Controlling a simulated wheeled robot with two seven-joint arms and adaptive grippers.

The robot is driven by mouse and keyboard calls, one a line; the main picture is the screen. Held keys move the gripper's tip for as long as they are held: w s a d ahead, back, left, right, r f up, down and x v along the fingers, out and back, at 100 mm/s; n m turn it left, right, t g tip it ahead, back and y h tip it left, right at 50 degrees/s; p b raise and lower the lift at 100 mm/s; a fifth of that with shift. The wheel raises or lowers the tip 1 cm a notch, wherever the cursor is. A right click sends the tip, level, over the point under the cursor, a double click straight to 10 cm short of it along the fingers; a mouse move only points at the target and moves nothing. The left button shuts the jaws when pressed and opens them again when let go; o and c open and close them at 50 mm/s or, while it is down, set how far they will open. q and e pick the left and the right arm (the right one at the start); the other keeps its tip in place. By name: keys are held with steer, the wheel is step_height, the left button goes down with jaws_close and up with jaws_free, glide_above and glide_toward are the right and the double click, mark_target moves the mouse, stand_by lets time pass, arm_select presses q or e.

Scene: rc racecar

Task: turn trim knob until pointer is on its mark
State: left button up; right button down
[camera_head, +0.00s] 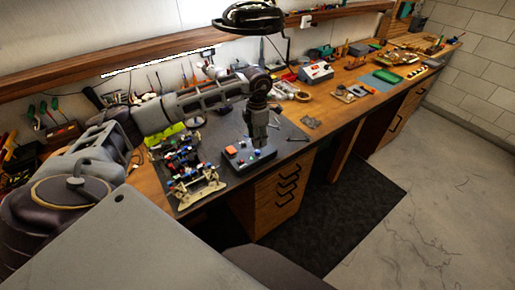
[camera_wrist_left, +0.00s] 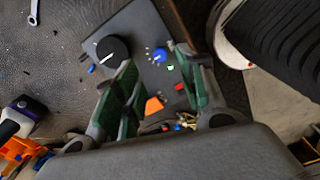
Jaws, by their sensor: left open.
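A dark control box (camera_head: 236,161) lies on the workbench's grey mat in the head view. In the left wrist view, the control box (camera_wrist_left: 139,22) carries a large black knob (camera_wrist_left: 112,49) with a white pointer line and a small blue knob (camera_wrist_left: 159,55) with dots beside it. I cannot tell which is the trim knob, or whether a pointer is on its mark. My left gripper (camera_head: 260,145) points down over the box. In the wrist view, my open left gripper (camera_wrist_left: 156,66) has its green-padded fingers on either side of the blue knob; contact is unclear. My right gripper is out of view.
The box also has an orange switch (camera_wrist_left: 154,105), a red button and a green light. A racecar chassis (camera_head: 192,175) stands left of the box. A wrench (camera_head: 298,139) lies to its right. A black lamp (camera_head: 252,16) hangs above the bench.

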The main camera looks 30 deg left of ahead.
mark_target(257, 151)
arm_select(q)
steer(key=shift+f+p, duration=0.65)
steer(key=shift+f, duration=2.95)
jaws_close()
